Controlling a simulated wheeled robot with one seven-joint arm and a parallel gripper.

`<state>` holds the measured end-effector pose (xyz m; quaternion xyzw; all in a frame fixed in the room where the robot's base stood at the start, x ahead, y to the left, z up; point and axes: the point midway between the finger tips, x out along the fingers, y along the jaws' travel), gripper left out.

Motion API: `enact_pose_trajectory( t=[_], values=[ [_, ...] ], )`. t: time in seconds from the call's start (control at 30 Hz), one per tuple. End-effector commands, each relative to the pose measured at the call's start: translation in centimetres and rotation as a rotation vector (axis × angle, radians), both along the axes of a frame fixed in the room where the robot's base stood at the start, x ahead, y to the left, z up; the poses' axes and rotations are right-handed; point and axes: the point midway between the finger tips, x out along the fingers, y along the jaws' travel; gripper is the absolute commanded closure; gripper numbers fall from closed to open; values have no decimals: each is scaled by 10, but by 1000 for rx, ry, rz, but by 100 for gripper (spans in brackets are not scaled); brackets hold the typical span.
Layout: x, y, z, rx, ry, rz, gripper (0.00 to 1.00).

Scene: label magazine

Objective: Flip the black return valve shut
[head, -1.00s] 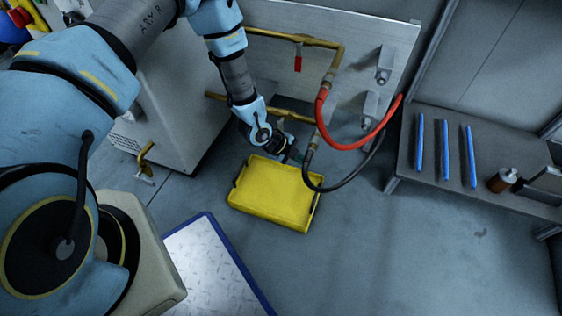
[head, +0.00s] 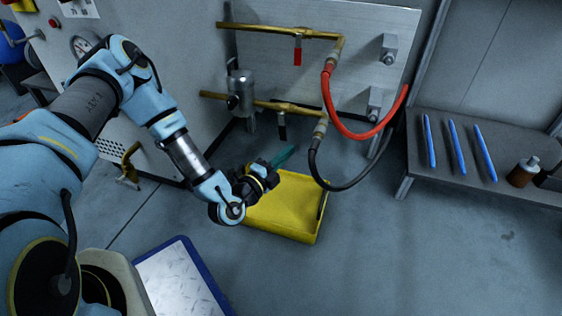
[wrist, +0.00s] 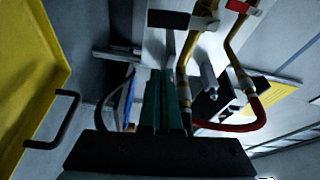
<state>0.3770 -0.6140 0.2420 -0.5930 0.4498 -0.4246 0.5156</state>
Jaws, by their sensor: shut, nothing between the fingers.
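The black return valve (head: 282,126) sits on the lower brass pipe (head: 262,104) in the head view. Its black handle hangs straight down, across the line of the pipe. My gripper (head: 285,156) is just below and in front of the handle, over the yellow tray, with its teal fingers pointing toward the panel. The fingers are shut and empty, with no visible touch on the handle. In the wrist view my gripper (wrist: 162,80) shows its green fingers together, and the black handle (wrist: 168,19) shows beyond their tips.
A red-handled valve (head: 298,55) hangs from the upper pipe. A red hose (head: 345,126) and a black hose (head: 325,180) loop right of my gripper. The yellow tray (head: 300,228) lies on the floor beneath. A bench (head: 440,185) with blue rods stands right.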

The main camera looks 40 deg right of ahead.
Motion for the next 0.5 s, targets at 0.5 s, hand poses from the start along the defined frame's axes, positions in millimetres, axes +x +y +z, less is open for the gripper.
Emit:
enact_pose_trajectory(
  t=[0.5],
  values=[
    [40,-46,-5,1,0,2,100]
  ],
)
